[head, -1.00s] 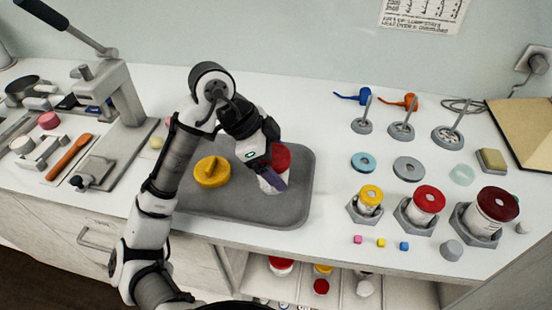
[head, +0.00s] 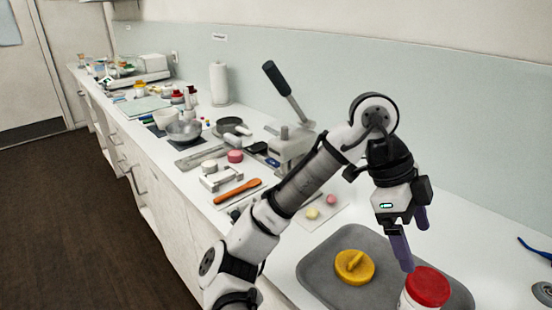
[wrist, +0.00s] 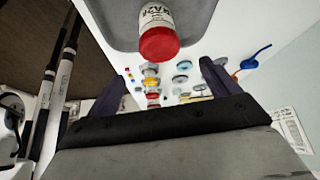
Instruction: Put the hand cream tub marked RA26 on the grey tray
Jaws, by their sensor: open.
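The hand cream tub (head: 428,288) has a white body and a red lid. It stands upright on the grey tray (head: 318,268), near the tray's right part, cut off by the lower edge of the head view. In the wrist view the tub (wrist: 156,28) shows a dark label, upside down, that seems to read RA26. My gripper (head: 411,238) is open and empty, up and behind the tub and apart from it. Both fingers also show spread in the wrist view (wrist: 164,80).
A yellow knobbed disc (head: 354,267) lies on the tray left of the tub. A lever press (head: 290,140) stands behind my arm.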

